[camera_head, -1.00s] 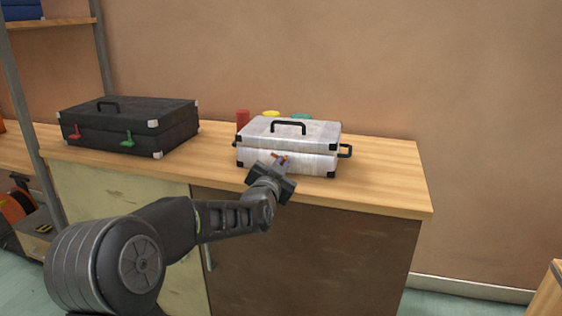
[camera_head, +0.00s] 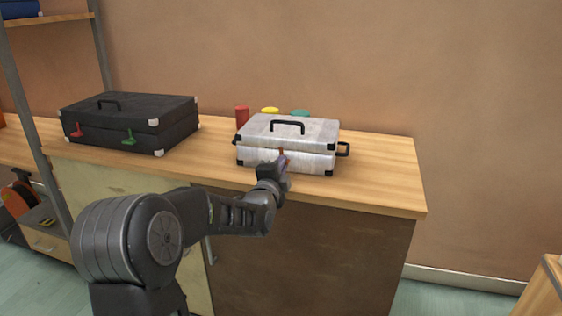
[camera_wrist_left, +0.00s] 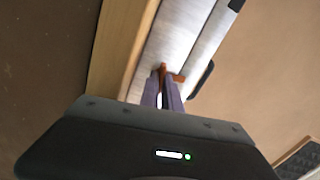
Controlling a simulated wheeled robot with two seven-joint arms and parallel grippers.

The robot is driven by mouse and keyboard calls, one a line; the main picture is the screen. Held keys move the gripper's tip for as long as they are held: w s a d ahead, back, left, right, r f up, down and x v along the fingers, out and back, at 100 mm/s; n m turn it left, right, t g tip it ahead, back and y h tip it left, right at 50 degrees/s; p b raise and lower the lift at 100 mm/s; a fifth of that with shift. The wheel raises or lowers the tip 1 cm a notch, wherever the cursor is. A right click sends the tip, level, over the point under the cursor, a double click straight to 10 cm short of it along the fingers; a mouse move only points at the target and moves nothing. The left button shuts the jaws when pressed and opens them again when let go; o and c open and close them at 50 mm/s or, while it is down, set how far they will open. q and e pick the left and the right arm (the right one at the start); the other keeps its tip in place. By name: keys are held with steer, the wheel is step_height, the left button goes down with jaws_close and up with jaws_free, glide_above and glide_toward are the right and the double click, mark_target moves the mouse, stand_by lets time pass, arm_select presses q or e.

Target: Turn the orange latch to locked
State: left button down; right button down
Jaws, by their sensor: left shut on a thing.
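The orange latch (camera_head: 282,153) is on the front face of the silver case (camera_head: 315,159), mostly hidden behind my gripper in the head view. In the left wrist view the orange latch (camera_wrist_left: 177,78) shows at the fingertips, with part of it sticking out to the right. My left gripper (camera_head: 283,163) reaches the case front and is shut on the orange latch. Its two purple-grey fingers (camera_wrist_left: 162,90) are close together on either side of the latch. My right gripper is not in view.
A black case (camera_head: 130,118) with a red latch and a green latch stands left on the wooden counter (camera_head: 385,185). A red cylinder (camera_head: 242,115), a yellow item (camera_head: 270,110) and a teal item (camera_head: 300,112) stand behind the silver case. The counter's right end is clear.

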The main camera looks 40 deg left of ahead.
arm_select(q)
steer(key=shift+m+p, duration=0.35)
steer(key=shift+m, duration=0.65)
steer(key=shift+f, duration=0.1)
steer(key=c, duration=1.6)
jaws_free()
steer(key=shift+o, duration=0.2)
steer(key=p+v, duration=0.1)
steer(key=v, duration=0.6)
steer(key=shift+s+d+p, duration=0.15)
steer(key=shift+s+p, duration=0.15)
steer(key=shift+s, duration=0.05)
